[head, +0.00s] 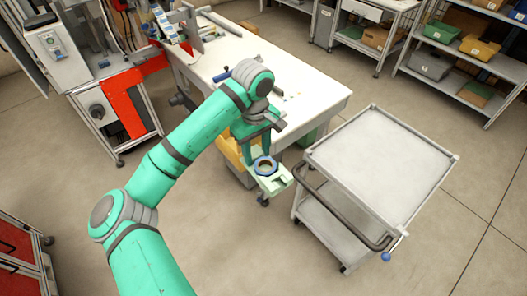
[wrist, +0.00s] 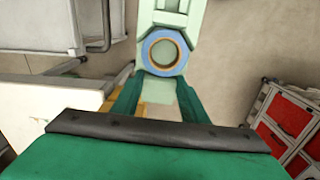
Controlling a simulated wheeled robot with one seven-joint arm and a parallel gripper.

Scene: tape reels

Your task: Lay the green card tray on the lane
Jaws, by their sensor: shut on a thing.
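The pale green card tray (head: 281,185) hangs in the air in the head view, between the white table and the trolley. It also fills the top middle of the wrist view (wrist: 196,18). A blue ring-shaped reel with a brown inner rim (wrist: 164,72) lies on the tray's near part. My gripper (head: 262,158) is shut on the near end of the tray; its two green fingers (wrist: 157,92) show on either side of it in the wrist view. No surface is clearly marked as the lane, so I cannot tell which it is.
The white table (head: 315,95) stands behind my gripper, with small items on it. A grey trolley (head: 385,160) with a bare top stands to the right, its dark handle facing the tray. Shelves with bins (head: 465,60) stand at the back right. Open floor lies in front.

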